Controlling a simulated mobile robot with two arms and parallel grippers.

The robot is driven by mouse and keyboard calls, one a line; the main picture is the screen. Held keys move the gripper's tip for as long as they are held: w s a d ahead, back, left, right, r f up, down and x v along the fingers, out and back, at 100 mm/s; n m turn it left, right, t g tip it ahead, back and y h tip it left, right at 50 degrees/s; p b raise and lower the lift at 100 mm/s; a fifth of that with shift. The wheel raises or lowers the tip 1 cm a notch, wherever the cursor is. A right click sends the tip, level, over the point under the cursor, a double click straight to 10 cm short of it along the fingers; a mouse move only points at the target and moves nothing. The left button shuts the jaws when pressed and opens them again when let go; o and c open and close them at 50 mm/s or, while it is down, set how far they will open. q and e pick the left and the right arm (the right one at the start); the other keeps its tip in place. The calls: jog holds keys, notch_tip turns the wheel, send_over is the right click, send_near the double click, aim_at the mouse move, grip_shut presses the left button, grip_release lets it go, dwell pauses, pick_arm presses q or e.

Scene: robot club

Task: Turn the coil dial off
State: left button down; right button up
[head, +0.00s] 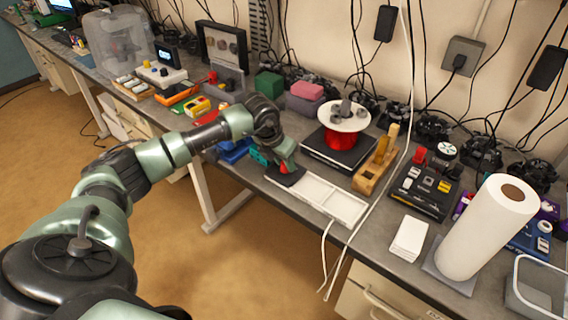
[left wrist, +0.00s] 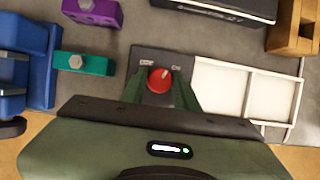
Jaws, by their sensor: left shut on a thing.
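The coil dial is a red round knob (left wrist: 159,80) on a dark plate (left wrist: 145,57) with an OFF label at its upper left and an ON label at its upper right. Its small pale mark points up and right, towards ON. My left gripper (left wrist: 160,92) has its green fingers on either side of the knob and is shut on it. In the head view my left gripper (head: 285,165) is at the dark plate (head: 287,179) near the bench's front edge, and hides most of the knob. My right gripper is in neither view.
A white divided tray (head: 318,197) lies right beside the plate. A teal block (left wrist: 84,63) and blue parts (left wrist: 35,65) are to the left. A black base with a red-and-white spool (head: 341,140) stands behind. A white cable hangs over the front edge.

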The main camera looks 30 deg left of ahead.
pick_arm(q)
jog(key=n+b, duration=0.1)
jog(key=n, duration=0.1)
jog(key=n+y+b, duration=0.1)
jog(key=shift+w+d+n+y, duration=0.1)
jog(key=shift+d+n+y, duration=0.05)
jog(key=shift+n+y, duration=0.2)
jog(key=n+y+b, duration=0.1)
jog(key=n+b, duration=0.1)
jog(key=n, duration=0.1)
jog(key=shift+n, duration=0.35)
jog(key=n+g+y+b, duration=0.1)
jog(key=n+b, duration=0.1)
jog(key=n, duration=0.1)
jog(key=shift+w+d, duration=0.1)
jog(key=shift+r+n+g+y+b, duration=0.1)
jog(key=shift+n+g+y+b, duration=0.4)
jog(key=shift+n, duration=0.9)
jog(key=c, duration=1.1)
grip_release()
